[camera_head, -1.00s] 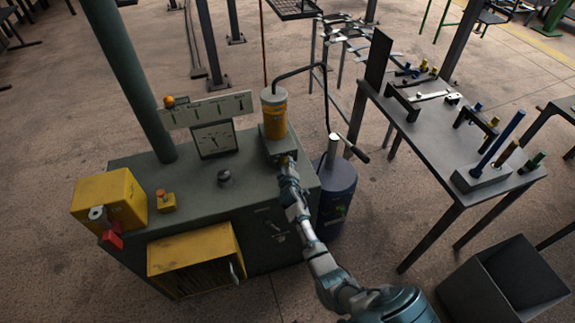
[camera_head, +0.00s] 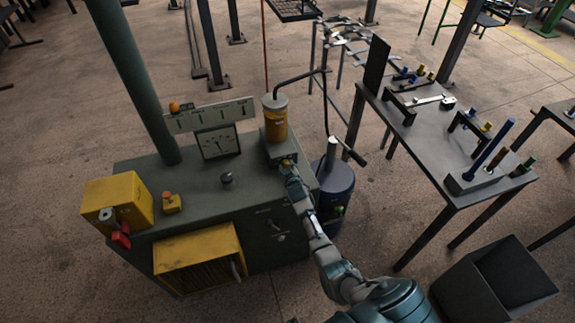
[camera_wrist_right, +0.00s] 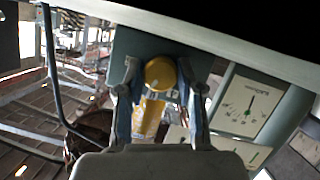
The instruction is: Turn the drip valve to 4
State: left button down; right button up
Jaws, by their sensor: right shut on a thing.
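The drip valve's round yellow knob (camera_wrist_right: 159,73) sits between the two fingers of my right gripper (camera_wrist_right: 162,92) in the right wrist view, and the gripper is shut on it. In the head view my right gripper (camera_head: 288,166) reaches the front of the grey block under the yellow cylinder (camera_head: 276,122), and it hides most of the knob. The yellow cylinder also shows behind the knob in the wrist view (camera_wrist_right: 148,118). I cannot read any number marks on the valve. My left gripper is not in view.
The green cabinet (camera_head: 200,183) carries a dial gauge (camera_head: 219,143), a dark knob (camera_head: 227,178) and a yellow box (camera_head: 118,198) with a red lever. A dark drum (camera_head: 334,187) stands beside it. A tool table (camera_head: 440,150) and open bin (camera_head: 497,285) are at right.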

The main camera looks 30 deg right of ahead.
jog(key=shift+r+m+y+p, duration=0.1)
jog(key=shift+m+y+p, duration=0.35)
jog(key=shift+m, duration=0.15)
jog(key=shift+m+y+p, duration=0.45)
jog(key=shift+m, duration=0.25)
jog(key=o, duration=0.9)
jog(key=shift+c, duration=0.2)
jog(key=v, duration=1.1)
jog(key=shift+s+f, duration=0.2)
jog(key=shift+s, duration=0.25)
